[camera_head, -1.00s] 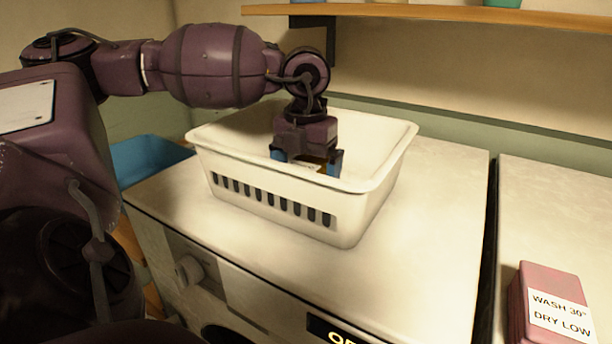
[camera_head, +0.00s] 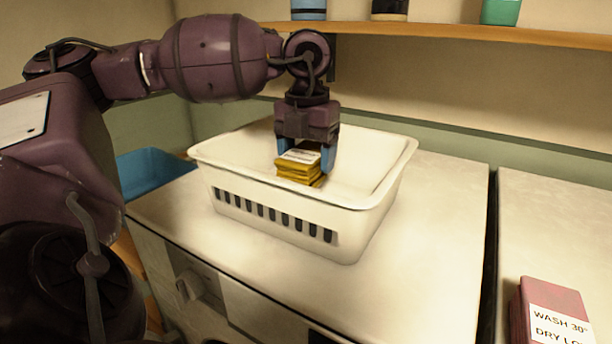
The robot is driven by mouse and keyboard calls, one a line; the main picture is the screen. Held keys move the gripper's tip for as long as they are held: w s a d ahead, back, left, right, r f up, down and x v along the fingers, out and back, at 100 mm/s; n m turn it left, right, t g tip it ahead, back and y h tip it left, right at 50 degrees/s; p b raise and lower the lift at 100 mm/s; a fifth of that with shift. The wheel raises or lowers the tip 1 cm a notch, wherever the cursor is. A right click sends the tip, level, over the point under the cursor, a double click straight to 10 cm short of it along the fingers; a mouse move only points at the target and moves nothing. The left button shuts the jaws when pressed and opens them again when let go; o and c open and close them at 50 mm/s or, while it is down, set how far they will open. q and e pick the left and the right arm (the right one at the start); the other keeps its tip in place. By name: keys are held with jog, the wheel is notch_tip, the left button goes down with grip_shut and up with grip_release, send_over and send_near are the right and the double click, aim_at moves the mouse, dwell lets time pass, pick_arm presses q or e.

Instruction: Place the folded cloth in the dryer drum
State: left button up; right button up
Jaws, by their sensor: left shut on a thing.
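The folded cloth (camera_head: 299,171) is a small yellow stack with a white label on top. It is in the head view, at the white laundry basket (camera_head: 262,192) on top of a machine. My left gripper (camera_head: 307,158) points down with its blue fingertips either side of the cloth and is shut on it. The cloth shows above the basket's front rim; whether it touches the basket is hidden. The machine's front (camera_head: 190,285), with a knob, shows only in part at the bottom, and no drum opening is clearly visible. My right gripper is not in view.
A pink block (camera_head: 550,312) with a "WASH 30° DRY LO…" label stands on the right-hand surface, past a dark gap. A shelf (camera_head: 440,33) with several containers crosses the back wall. A blue bin (camera_head: 150,172) is at left. The machine top right of the basket is clear.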

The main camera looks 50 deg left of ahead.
aim_at(306, 152)
pick_arm(q)
notch_tip(306, 152, up, 15)
jog(key=p, duration=0.1)
jog(key=shift+f, duration=0.1)
